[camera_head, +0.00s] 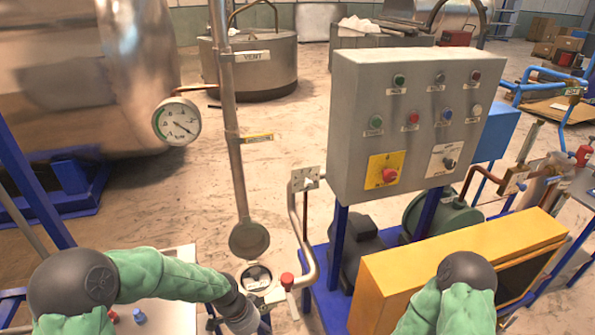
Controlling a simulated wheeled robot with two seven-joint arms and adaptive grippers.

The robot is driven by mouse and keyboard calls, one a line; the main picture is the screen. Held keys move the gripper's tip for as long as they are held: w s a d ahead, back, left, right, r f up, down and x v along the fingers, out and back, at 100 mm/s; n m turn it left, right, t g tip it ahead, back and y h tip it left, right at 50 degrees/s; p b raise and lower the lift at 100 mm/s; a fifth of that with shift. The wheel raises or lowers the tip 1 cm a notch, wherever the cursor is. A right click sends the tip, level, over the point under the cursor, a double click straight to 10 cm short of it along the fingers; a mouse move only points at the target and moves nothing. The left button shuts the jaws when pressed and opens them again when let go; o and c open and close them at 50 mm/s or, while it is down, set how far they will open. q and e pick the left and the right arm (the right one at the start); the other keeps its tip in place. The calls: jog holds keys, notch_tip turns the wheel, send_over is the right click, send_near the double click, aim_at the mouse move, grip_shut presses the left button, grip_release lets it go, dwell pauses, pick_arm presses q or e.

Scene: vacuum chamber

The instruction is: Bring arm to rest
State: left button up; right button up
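My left arm, in a green sleeve, reaches in from the left. Its gripper (241,314) is at the bottom of the view, just below and left of a small round gauge or port (257,279) with its round lid (249,240) standing open. The fingers cannot be made out, and I cannot tell whether it touches anything there. My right arm shows only as a green sleeve and dark joint at the bottom right, in front of the yellow cabinet. Its gripper is out of view.
A grey control box (415,125) with buttons and a red emergency knob (389,175) stands above a yellow cabinet (455,262). A red-handled valve (287,281) is near my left gripper. A large metal tank (80,75) fills the left.

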pick_arm(q)
jog(key=s+f+n+b, duration=0.1)
jog(key=s+f+n, duration=0.6)
jog(key=f, duration=0.2)
jog(key=s+d+f+n+b, duration=0.1)
jog(key=s+f+n, duration=0.6)
jog(key=f, duration=0.3)
jog(key=shift+s+d+f+t+h+b, duration=0.2)
jog(key=shift+t+h+b, duration=0.1)
jog(key=shift+h, duration=0.1)
pick_arm(e)
notch_tip(320, 180, down, 3)
jog(key=shift+r, duration=0.1)
pick_arm(q)
jog(key=shift+c, duration=1.1)
pick_arm(e)
jog(key=shift+c, duration=1.1)
pick_arm(q)
jog(key=shift+c, duration=0.5)
pick_arm(e)
jog(key=shift+c, duration=0.5)
pick_arm(q)
jog(key=shift+a, duration=0.1)
pick_arm(e)
jog(key=shift+a, duration=0.15)
